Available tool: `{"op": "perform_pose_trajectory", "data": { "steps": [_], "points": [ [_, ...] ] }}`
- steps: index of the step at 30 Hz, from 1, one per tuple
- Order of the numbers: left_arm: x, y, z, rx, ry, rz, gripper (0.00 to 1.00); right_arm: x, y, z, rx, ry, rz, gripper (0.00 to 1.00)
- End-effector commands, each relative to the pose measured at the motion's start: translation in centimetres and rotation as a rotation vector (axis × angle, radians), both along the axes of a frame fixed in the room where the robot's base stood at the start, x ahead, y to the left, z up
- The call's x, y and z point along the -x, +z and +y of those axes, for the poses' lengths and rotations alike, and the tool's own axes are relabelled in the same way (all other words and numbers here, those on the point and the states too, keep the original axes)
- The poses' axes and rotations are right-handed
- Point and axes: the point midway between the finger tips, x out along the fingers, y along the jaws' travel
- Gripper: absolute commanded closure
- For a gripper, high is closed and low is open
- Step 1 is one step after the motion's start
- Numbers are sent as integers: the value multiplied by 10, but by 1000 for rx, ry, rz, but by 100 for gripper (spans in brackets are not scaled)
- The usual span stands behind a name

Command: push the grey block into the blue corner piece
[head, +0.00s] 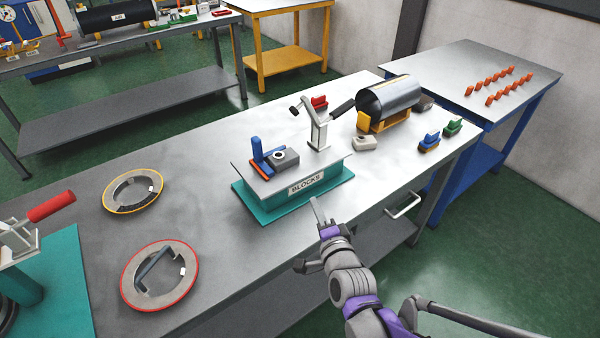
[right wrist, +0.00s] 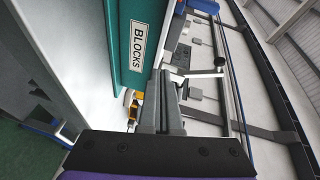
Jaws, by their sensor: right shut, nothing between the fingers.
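The grey block (head: 287,158), with a round hole in its top, sits on the raised plate of the teal stand labelled BLOCKS (head: 306,184). The blue corner piece (head: 257,150) stands just left of it, with an upright post and an orange strip low at its front. From here I cannot tell whether block and corner touch. My right gripper (head: 317,212) is shut and empty, in front of the stand near the table's front edge. In the right wrist view its fingers (right wrist: 160,103) are together beside the teal stand (right wrist: 165,25). My left gripper is not in view.
A dark cylinder (head: 388,97) on a yellow cradle and small blue and green blocks lie further right. Two flanged rings (head: 133,190) lie left; the table between is clear.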

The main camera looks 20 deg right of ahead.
Motion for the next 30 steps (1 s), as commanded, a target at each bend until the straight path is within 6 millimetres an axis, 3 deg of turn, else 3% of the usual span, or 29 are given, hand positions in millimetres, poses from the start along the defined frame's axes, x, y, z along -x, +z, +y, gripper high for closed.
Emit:
{"op": "perform_pose_trajectory", "data": {
  "steps": [4, 10, 22, 30],
  "points": [
    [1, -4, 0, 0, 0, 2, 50, -10, 6, -8, -147, -45, -109, 100],
    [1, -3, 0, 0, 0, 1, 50, -29, 9, -11, -176, -53, -131, 100],
    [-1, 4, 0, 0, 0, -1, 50, -115, 9, -15, -173, -52, -129, 100],
    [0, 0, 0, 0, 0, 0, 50, -133, 9, 5, -175, -50, -129, 100]
  ]
}}
